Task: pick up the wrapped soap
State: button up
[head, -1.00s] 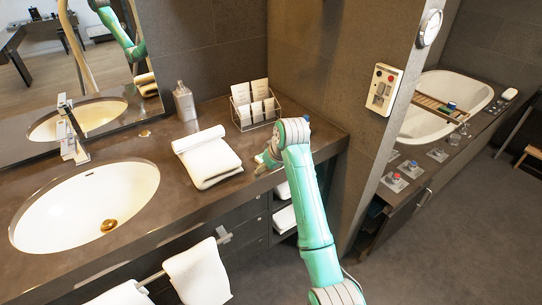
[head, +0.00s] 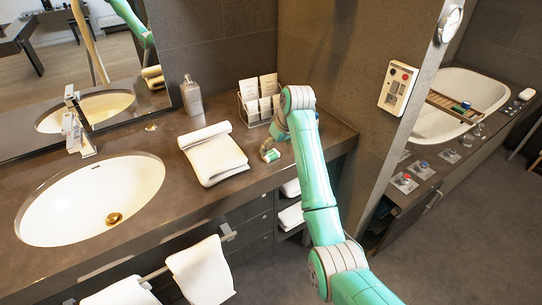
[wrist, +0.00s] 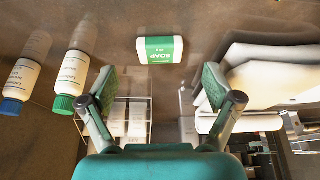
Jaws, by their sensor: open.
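The wrapped soap (wrist: 160,49), a small white and green block labelled SOAP, lies on the dark counter. In the head view the soap (head: 270,155) shows near the counter's front edge, right of the folded towel. My gripper (wrist: 159,82) is open and empty, its two fingers spread wide. In the wrist view the soap lies just beyond the fingertips, roughly centred between them, apart from both. In the head view my gripper (head: 279,133) is partly hidden by my own arm, above and behind the soap.
A folded white towel (head: 214,158) lies left of the soap. A wire rack with cards (head: 250,112) stands behind. Two white bottles, one green-capped (wrist: 73,82) and one blue-capped (wrist: 21,80), show left in the wrist view. The sink (head: 80,200) is further left.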

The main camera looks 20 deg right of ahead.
aim_at(272, 154)
jog(key=shift+x, duration=2.35)
jog(key=shift+w, duration=0.1)
jog(key=c, duration=1)
